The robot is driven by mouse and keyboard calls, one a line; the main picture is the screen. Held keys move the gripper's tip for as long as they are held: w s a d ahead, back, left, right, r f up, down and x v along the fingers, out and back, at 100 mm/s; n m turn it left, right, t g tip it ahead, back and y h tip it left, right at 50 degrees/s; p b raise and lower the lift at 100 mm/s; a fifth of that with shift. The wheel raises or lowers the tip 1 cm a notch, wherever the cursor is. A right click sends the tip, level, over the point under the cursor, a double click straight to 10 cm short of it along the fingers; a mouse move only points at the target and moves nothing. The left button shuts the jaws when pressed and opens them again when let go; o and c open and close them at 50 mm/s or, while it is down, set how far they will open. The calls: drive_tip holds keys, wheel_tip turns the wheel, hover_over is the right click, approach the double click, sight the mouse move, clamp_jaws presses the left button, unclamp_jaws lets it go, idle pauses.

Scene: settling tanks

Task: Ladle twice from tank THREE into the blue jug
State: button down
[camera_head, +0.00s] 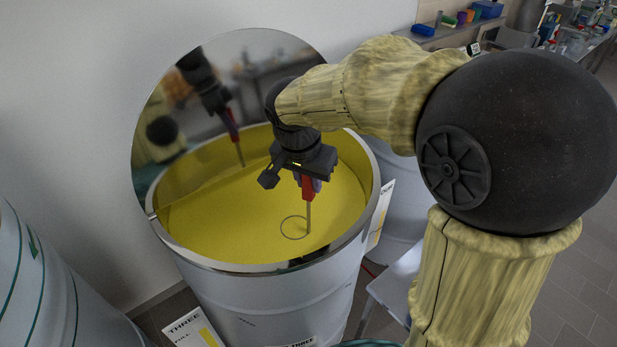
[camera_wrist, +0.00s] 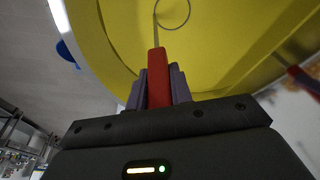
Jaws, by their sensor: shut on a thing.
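Tank THREE (camera_head: 270,290) is a pale drum with its name on a label low on its front. Its mirrored lid (camera_head: 250,60) stands open behind it, and yellow liquid (camera_head: 240,210) fills the view inside. My gripper (camera_head: 308,180) is over the tank, shut on the red handle of a ladle (camera_head: 309,188). The handle also shows in the wrist view (camera_wrist: 158,75). The ladle's thin rod slopes down to a ring at the liquid's surface; how deep the cup sits cannot be told. A blue object (camera_wrist: 66,50) in the wrist view may be the blue jug.
A card reading THREE (camera_head: 192,333) stands at the tank's front left. Another card (camera_head: 381,214) stands at its right, beside a further pale drum (camera_head: 400,190). A drum with green lines (camera_head: 35,280) is at left. A bench with coloured containers (camera_head: 455,20) is at the back.

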sight(309, 196)
drive_tip(key=shift+f+b, duration=1.9)
drive_tip(key=shift+f, duration=0.5)
idle(0.9)
